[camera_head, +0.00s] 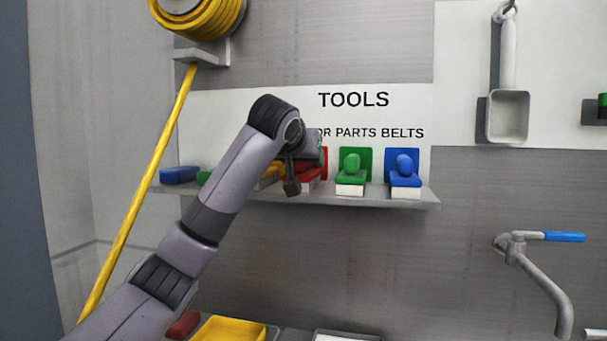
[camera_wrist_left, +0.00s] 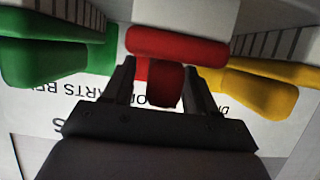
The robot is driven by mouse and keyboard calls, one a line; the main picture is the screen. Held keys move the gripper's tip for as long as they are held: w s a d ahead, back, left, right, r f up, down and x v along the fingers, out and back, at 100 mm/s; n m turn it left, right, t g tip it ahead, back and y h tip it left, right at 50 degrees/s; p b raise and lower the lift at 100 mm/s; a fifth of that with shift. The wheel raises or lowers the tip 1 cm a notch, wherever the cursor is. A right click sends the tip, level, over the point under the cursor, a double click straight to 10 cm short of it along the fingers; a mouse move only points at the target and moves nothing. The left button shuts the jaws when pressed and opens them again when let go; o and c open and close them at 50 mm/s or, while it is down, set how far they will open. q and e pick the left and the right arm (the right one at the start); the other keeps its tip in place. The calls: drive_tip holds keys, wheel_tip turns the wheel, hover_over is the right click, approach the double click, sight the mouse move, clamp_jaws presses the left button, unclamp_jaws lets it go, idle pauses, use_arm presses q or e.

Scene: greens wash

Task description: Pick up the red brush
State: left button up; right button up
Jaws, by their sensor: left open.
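The red brush (camera_head: 318,173) stands on the wall shelf under the TOOLS sign, partly hidden behind my left gripper in the head view. In the left wrist view the red brush (camera_wrist_left: 176,44) is straight ahead. My left gripper (camera_wrist_left: 160,72) is open, with one finger on each side of the red handle. I cannot tell whether the fingers touch it. In the head view my left gripper (camera_head: 298,178) is at the front of the brush. My right gripper is not in either view.
A green brush (camera_head: 350,172) and a blue brush (camera_head: 404,174) stand to the right on the shelf (camera_head: 385,199). A yellow brush (camera_head: 268,178) stands close on the left. A yellow hose (camera_head: 140,195) hangs at left. A blue-handled tap (camera_head: 540,237) is at right.

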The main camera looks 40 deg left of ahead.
use_arm(q)
clamp_jaws()
drive_tip(key=shift+r, duration=0.15)
drive_tip(key=shift+s+d+r, duration=0.1)
drive_tip(key=shift+s+r, duration=0.05)
drive_tip(key=shift+r, duration=0.05)
wheel_tip(320, 180, up, 6)
drive_tip(key=shift+f, duration=0.1)
drive_tip(key=shift+s+d+r+b, duration=0.15)
drive_tip(key=shift+r+b, duration=0.15)
drive_tip(key=shift+r, duration=0.05)
drive_tip(key=s+d+b, duration=0.3)
drive_tip(key=s+d, duration=0.1)
drive_tip(key=s, duration=0.4)
drive_tip(key=s+d+b, duration=0.3)
drive_tip(key=s+d, duration=0.2)
drive_tip(key=s, duration=0.4)
drive_tip(key=shift+d, duration=0.1)
